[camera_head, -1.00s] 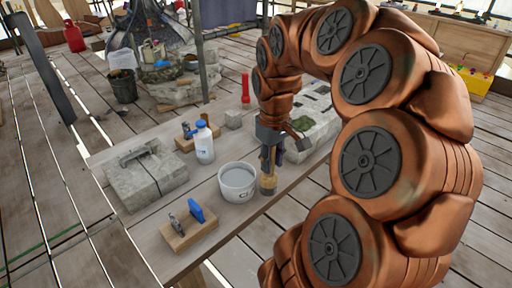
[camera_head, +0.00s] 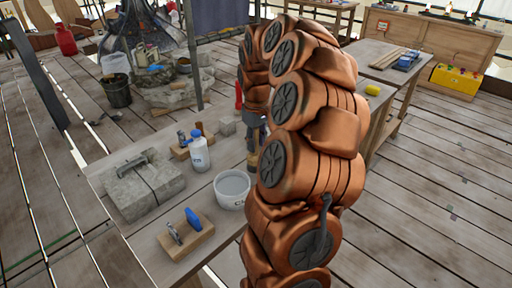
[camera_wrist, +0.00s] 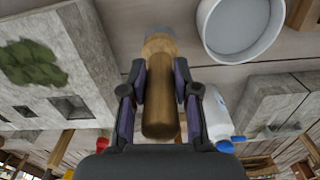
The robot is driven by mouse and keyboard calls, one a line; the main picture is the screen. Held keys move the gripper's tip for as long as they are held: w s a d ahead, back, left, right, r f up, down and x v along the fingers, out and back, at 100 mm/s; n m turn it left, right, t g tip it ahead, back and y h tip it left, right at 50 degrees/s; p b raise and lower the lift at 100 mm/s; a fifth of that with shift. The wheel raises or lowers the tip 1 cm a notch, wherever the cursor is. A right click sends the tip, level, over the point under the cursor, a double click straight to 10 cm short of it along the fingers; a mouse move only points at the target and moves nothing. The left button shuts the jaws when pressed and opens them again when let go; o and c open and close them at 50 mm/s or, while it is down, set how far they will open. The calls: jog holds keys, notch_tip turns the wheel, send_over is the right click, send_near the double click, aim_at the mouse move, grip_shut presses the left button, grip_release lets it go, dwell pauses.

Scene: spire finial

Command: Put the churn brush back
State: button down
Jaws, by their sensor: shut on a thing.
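The churn brush (camera_wrist: 160,95) has a brown wooden handle and a pale grey end. In the wrist view it lies between my gripper's (camera_wrist: 160,82) two dark fingers, which are shut on its handle. In the head view my gripper (camera_head: 256,138) is partly hidden by my arm, and only a little of the brush (camera_head: 252,161) shows, just behind the white bucket. The white bucket (camera_head: 232,204) stands upright on the table with grey inside. It also shows at the upper right of the wrist view (camera_wrist: 208,42), apart from the brush.
A grey stone block (camera_head: 145,190) and a white bottle with a blue cap (camera_head: 200,157) stand left of the bucket. A wooden block (camera_head: 185,243) with two tools is in front. A carved stone with green moss (camera_wrist: 30,62) is beside my gripper in the wrist view.

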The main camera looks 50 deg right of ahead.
jog(key=shift+w+d, duration=0.25)
jog(key=shift+f+p, duration=0.6)
jog(key=shift+f, duration=1.2)
jog(key=shift+f, duration=0.2)
jog(key=c, duration=0.9)
grip_release()
jog(key=shift+o, duration=0.2)
jog(key=shift+r, duration=0.15)
